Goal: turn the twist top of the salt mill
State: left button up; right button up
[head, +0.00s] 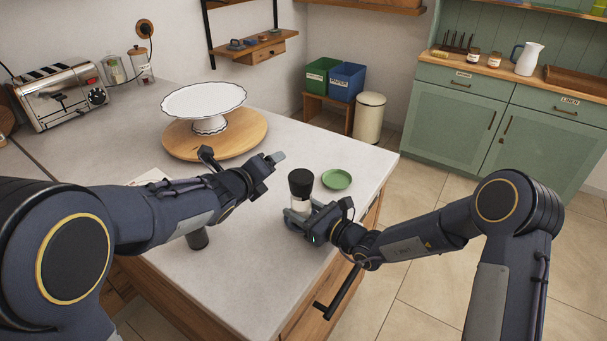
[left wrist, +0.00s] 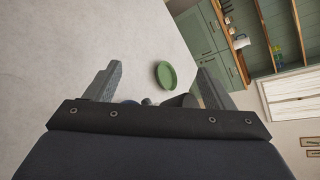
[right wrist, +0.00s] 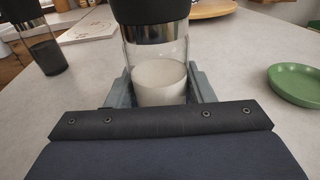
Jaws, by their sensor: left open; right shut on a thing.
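The salt mill (head: 301,187) stands upright on the counter, a clear glass body with white salt and a black twist top. In the right wrist view its glass body (right wrist: 160,80) sits between the fingers, its top cut off by the frame. My right gripper (head: 300,212) is shut on the glass body, low down. My left gripper (head: 272,164) is open and empty, above the counter to the left of the mill. In the left wrist view the black top (left wrist: 183,101) shows partly behind the gripper (left wrist: 158,85).
A green saucer (head: 337,179) lies just right of the mill. A second dark mill (right wrist: 45,50) stands to its left. A white cake stand (head: 203,103) on a round wooden board (head: 176,143) is behind. The counter's right edge is close.

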pick_arm(q)
jog(key=s+a+f+m+h, duration=0.1)
jog(key=s+f+m+h, duration=0.15)
jog(key=s, duration=0.45)
pick_arm(e)
jog(key=shift+r, duration=0.1)
pick_arm(q)
jog(key=m+t+y, duration=0.2)
jog(key=m+t, duration=0.2)
jog(key=m, duration=0.3)
send_near(304, 174)
jog(key=shift+h, duration=0.25)
jog(key=x, duration=0.7)
jog(key=f+x, duration=0.1)
jog(key=x, duration=0.3)
jog(key=shift+w+a+f, duration=0.1)
jog(key=shift+w+a, duration=0.05)
jog(key=shift+a, duration=0.2)
